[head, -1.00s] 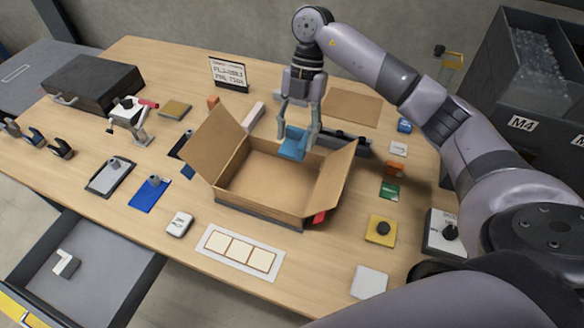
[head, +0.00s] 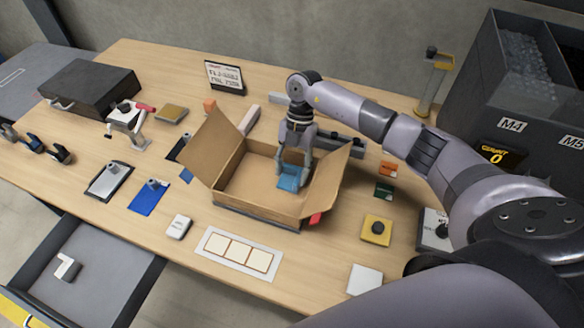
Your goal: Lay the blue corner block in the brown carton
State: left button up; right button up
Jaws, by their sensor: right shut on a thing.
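The blue corner block (head: 289,178) is between the fingers of my right gripper (head: 292,176), which is shut on it. Block and fingertips are inside the open brown carton (head: 258,205), toward its right back part. The block looks low, close to the carton's floor; I cannot tell whether it touches. The carton's left flap (head: 211,147) and right flap (head: 329,178) stand open and outward. The gripper's fingers hide part of the block and of the carton's back wall. My left gripper does not show.
The right flap stands close beside my right gripper. Near the carton are a white card with three squares (head: 238,253), a small white box (head: 179,226) and a yellow block with a black knob (head: 377,229). An open drawer (head: 90,262) is at the lower left.

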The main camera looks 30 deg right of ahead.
jog(key=o, duration=1)
jog(key=shift+o, duration=0.2)
jog(key=b+v, duration=0.3)
jog(key=v, duration=0.9)
